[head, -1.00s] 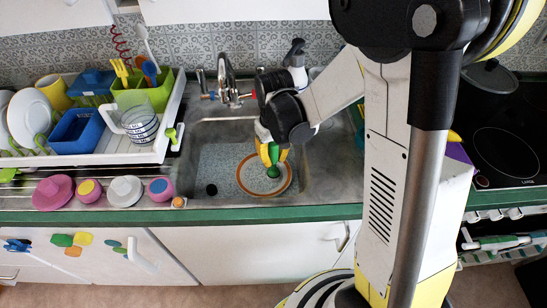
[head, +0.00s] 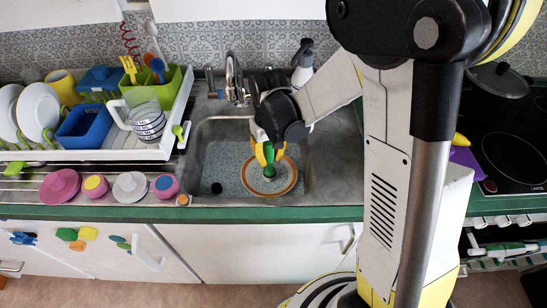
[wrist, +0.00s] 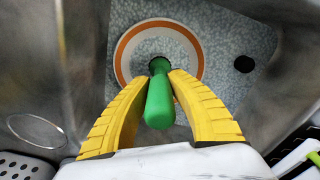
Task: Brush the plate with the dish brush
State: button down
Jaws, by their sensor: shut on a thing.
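The plate (head: 287,182), white with an orange ring near its rim, lies in the sink basin; its orange ring also shows in the wrist view (wrist: 122,55). My gripper (head: 266,152) has yellow fingers and is over the plate. It is shut on the green handle of the dish brush (wrist: 159,100), held between the fingertips. In the head view the green brush (head: 269,162) points down at the plate's middle. The brush head is mostly hidden by the handle, and I cannot tell for certain whether it touches the plate.
The sink basin (head: 222,160) has metal walls around my gripper and a dark drain hole (wrist: 244,64). A faucet (head: 234,78) stands behind it. A dish rack (head: 110,154) with crockery is at the left, with several pink and white items in front. A stove (head: 512,160) is at the right.

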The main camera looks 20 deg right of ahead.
jog(key=shift+w+a+f+b, duration=0.1)
jog(key=shift+w+a+b, duration=0.05)
jog(key=shift+w+a, duration=0.55)
jog(key=shift+w+a+b, duration=0.15)
jog(key=shift+w+a, duration=0.35)
jog(key=shift+w, duration=0.3)
jog(key=shift+s+d, duration=1.15)
jog(key=shift+d, duration=1.8)
jog(key=shift+w+a+b, duration=0.15)
jog(key=shift+a+b, duration=0.1)
jog(key=shift+a, duration=1.4)
jog(key=shift+w+a+b, duration=0.1)
jog(key=shift+a+b, duration=0.15)
jog(key=shift+a, duration=1.4)
jog(key=s+d+r+p, duration=0.4)
jog(key=s+d+r, duration=0.1)
jog(key=s+d, duration=0.1)
jog(key=shift+s+d+r, duration=0.15)
jog(key=shift+s+d, duration=0.1)
